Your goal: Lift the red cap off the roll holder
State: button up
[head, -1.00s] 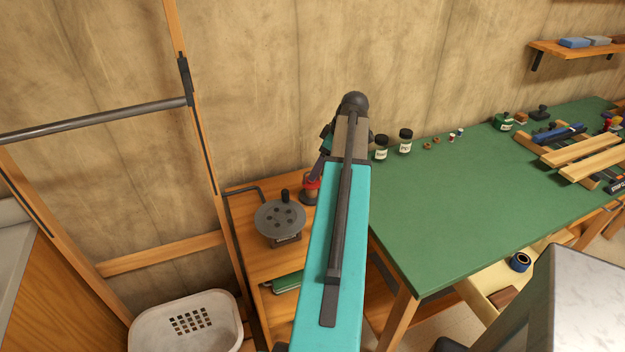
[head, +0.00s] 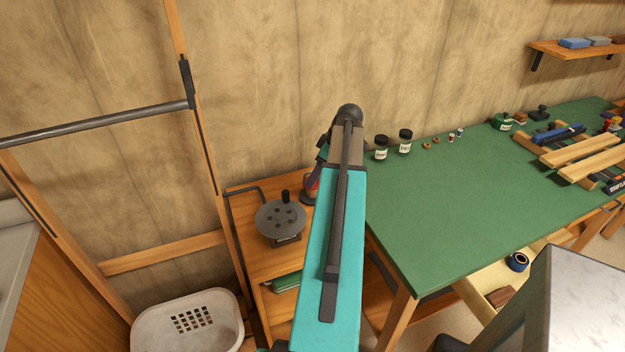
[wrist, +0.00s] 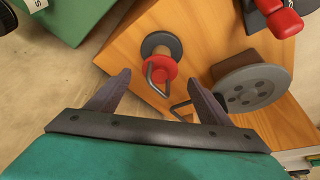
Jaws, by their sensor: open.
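The red cap (wrist: 160,66) sits on top of the roll holder, whose dark round base (wrist: 163,43) shows behind it in the wrist view. A bent metal rod shows over the cap's near edge. My gripper (wrist: 159,77) is open and empty. Its two dark fingers stand apart, one to each side of the cap in the picture; I cannot tell how far above it they are. In the head view my arm hides most of the gripper, and only part of the roll holder (head: 307,197) shows on the wooden stand.
A grey disc with holes (head: 281,218) stands close by on the wooden stand (head: 245,255). It is right of the cap in the wrist view. The green bench (head: 430,220) with jars lies to the right. A white basket (head: 185,335) is below left.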

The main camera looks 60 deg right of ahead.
jog(key=shift+p+x, duration=0.35)
jog(key=shift+x, duration=1.1)
jog(key=c, duration=1.1)
jog(key=shift+r, duration=0.15)
jog(key=shift+r+b, duration=0.75)
jog(key=shift+r, duration=0.6)
jog(key=shift+s+r, duration=0.15)
jog(key=shift+r, duration=0.1)
jog(key=s+a+b, duration=0.1)
jog(key=s, duration=0.4)
jog(key=s+a+r+b, duration=0.1)
jog(key=s, duration=0.4)
jog(key=s+a+b, duration=0.1)
jog(key=s+b, duration=0.1)
jog(key=s, duration=0.3)
jog(key=shift+s+r, duration=0.25)
jog(key=shift+r, duration=0.05)
